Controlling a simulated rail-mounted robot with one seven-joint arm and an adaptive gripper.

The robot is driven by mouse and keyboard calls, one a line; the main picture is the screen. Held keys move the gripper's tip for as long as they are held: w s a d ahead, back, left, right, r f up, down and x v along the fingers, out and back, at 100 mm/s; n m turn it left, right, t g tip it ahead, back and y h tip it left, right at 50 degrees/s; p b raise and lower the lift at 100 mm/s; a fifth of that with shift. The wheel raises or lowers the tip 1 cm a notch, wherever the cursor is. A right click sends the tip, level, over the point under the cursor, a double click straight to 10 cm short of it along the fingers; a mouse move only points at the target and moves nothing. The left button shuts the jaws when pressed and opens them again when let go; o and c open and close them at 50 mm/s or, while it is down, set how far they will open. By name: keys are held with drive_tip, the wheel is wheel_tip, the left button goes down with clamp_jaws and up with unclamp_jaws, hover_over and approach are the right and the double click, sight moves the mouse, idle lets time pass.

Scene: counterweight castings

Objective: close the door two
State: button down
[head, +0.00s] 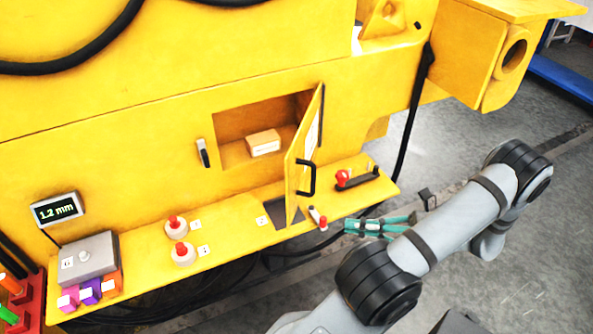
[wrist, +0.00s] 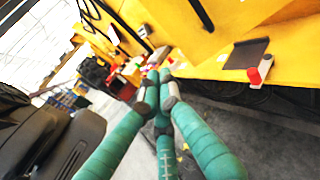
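A yellow door (head: 304,150) with a black bar handle (head: 307,178) stands swung open at the right side of a recessed compartment (head: 228,122) in the yellow machine. No number on the door is legible. A small tan box (head: 263,142) with a pale label sits inside the compartment. My gripper (head: 350,227), with teal fingers, is just off the ledge's right end, to the lower right of the door and apart from it. In the wrist view, the gripper's fingertips (wrist: 160,88) come together with nothing visible between them.
A yellow ledge (head: 228,246) below the compartment carries red-topped knobs (head: 180,253), a small red-and-white switch (head: 318,217) and a red-handled lever (head: 343,178). A black latch (head: 203,152) is left of the opening. A black cable (head: 408,120) hangs at right. Open grey floor lies right.

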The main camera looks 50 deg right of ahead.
drive_tip(key=w+a+r+p, duration=0.1)
drive_tip(key=w+a+p, duration=0.1)
drive_tip(key=w, duration=0.4)
drive_tip(key=w+a+r+m+t+p, duration=0.1)
drive_tip(key=w+a+r+p, duration=0.1)
drive_tip(key=w+p, duration=0.3)
drive_tip(key=shift+w+h, duration=0.4)
drive_tip(key=shift+w, duration=0.55)
drive_tip(key=shift+w+r, duration=0.1)
